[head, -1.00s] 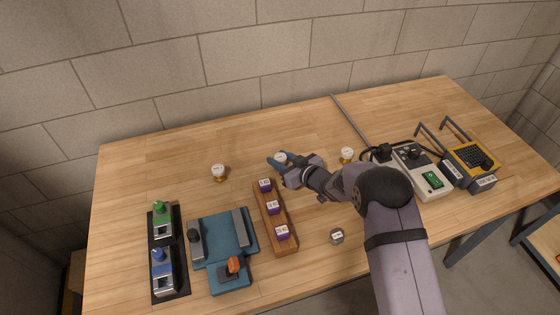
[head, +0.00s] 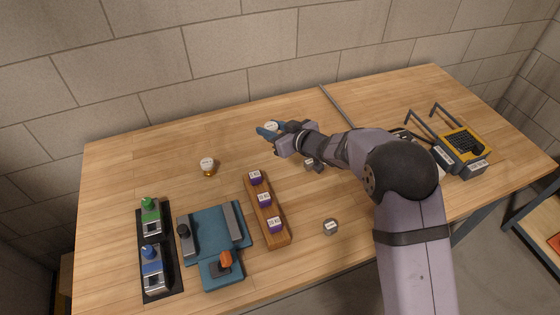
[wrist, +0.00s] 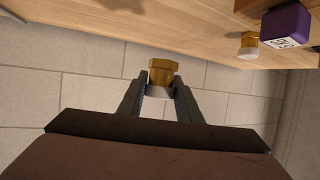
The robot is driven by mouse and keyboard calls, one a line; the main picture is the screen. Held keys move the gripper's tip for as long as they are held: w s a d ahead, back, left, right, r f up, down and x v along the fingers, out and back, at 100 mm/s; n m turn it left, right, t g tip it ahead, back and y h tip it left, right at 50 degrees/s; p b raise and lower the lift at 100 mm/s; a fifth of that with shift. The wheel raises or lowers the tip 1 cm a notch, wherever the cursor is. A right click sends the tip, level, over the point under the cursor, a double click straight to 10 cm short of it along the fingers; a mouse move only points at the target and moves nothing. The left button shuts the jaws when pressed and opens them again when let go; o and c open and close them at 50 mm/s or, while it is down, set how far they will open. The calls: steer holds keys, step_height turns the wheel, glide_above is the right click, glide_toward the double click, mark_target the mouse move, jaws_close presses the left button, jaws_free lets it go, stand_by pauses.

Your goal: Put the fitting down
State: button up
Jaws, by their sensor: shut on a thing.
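My gripper (head: 267,132) is shut on a brass fitting with a round white labelled cap (head: 271,126). It is over the back middle of the table, near the wall. In the wrist view the fitting's brass hex body (wrist: 162,72) sticks out beyond the two jaws (wrist: 158,88), which grip at its pale cap end. The wall shows behind it there, and the fitting looks clear of the wooden table (wrist: 185,30). A second brass fitting with a white cap (head: 208,165) stands on the table to the left; a brass fitting also shows in the wrist view (wrist: 248,42).
A wooden rack (head: 278,232) with purple labelled blocks, a blue fixture (head: 212,255) and a black tray (head: 160,289) with green and blue-topped devices stand in front. A grey nut-like piece (head: 331,227) lies right of the rack. A yellow device (head: 462,146) stands far right. The back left is clear.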

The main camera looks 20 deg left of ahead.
step_height(320, 180, up, 7)
steer(key=w+d, duration=0.2)
glide_above(293, 208)
step_height(293, 208, down, 7)
steer(key=shift+r+m+t, duration=0.15)
steer(key=shift+m+t, duration=0.15)
steer(key=shift+t, duration=0.1)
steer(key=shift+d, duration=0.1)
steer(key=shift+f, duration=5)
